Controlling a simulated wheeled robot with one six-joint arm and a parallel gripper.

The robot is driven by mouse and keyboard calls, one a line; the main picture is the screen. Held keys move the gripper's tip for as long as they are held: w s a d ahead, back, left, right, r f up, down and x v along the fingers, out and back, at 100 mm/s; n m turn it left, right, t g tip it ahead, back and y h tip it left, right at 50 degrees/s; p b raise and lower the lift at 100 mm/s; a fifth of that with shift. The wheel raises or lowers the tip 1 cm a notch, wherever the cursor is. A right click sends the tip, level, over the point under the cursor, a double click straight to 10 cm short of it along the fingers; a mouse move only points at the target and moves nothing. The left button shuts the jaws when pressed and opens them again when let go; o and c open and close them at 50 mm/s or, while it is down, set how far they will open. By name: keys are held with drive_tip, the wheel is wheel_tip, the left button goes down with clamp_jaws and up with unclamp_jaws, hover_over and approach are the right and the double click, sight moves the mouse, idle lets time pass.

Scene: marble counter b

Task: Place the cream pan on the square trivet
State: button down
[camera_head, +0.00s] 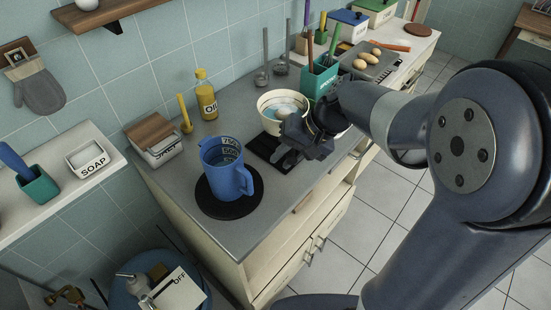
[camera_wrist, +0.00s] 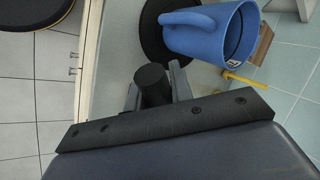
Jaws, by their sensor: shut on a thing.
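The cream pan (camera_head: 266,117), round with a pale inside, is in the middle of the counter in the head view. My gripper (camera_head: 291,151) is in front of it and hides its near right side. In the wrist view my gripper (camera_wrist: 155,92) is shut on a short black cylinder (camera_wrist: 152,84), which looks like the pan's handle. The pan's body does not show there. The dark square trivet (camera_head: 262,152) lies on the counter just in front of the pan, partly hidden by pan and gripper. I cannot tell whether the pan touches it.
A blue measuring jug (camera_head: 226,170) stands on a round black mat (camera_head: 225,207) to the left, close to the trivet. A teal utensil holder (camera_head: 318,80) stands behind the pan. An oil bottle (camera_head: 206,97) and a lidded box (camera_head: 156,140) stand near the wall.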

wheel_tip(320, 180, down, 8)
drive_tip(key=shift+r, duration=0.1)
drive_tip(key=c, duration=1.3)
unclamp_jaws()
drive_tip(key=shift+o, duration=0.2)
drive_tip(key=v, duration=1.2)
drive_tip(key=shift+d, duration=0.1)
